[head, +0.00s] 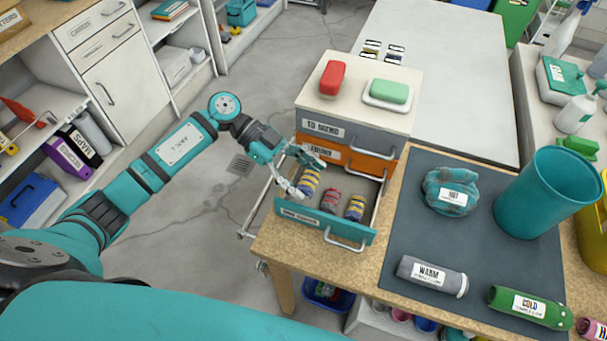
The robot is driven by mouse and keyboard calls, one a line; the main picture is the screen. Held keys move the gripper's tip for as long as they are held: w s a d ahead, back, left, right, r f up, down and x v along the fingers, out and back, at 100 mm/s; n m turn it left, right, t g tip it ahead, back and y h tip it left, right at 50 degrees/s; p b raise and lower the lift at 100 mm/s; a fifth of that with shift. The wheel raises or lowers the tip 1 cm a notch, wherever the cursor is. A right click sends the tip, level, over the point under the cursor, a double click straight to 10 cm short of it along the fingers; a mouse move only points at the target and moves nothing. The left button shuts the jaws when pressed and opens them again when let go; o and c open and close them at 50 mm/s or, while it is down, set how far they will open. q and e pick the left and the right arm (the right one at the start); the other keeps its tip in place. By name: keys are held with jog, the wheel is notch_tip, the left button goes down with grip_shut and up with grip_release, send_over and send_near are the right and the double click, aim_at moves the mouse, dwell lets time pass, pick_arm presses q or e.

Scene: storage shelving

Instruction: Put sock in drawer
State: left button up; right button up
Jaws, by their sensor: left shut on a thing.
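A small drawer unit (352,123) stands on the wooden table, with its bottom teal drawer (326,229) pulled open. Three rolled striped socks show at the drawer: a yellow and blue one (309,183) at the left, a red and grey one (331,200) in the middle, and another yellow one (356,207) at the right. My left gripper (303,174) reaches in over the drawer's left side and is shut on the left yellow and blue sock. Whether that sock touches the drawer floor is unclear. My right gripper is not in view.
A red block (332,78) and a green soap-like block (389,91) sit on the unit's top. A dark mat (410,232) at the right holds a teal cup (540,192), a teal bundle (451,190) and labelled rolls (432,275). The floor at left is open.

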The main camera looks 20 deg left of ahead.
pick_arm(q)
jog(key=shift+f, duration=0.5)
jog(key=o, duration=1)
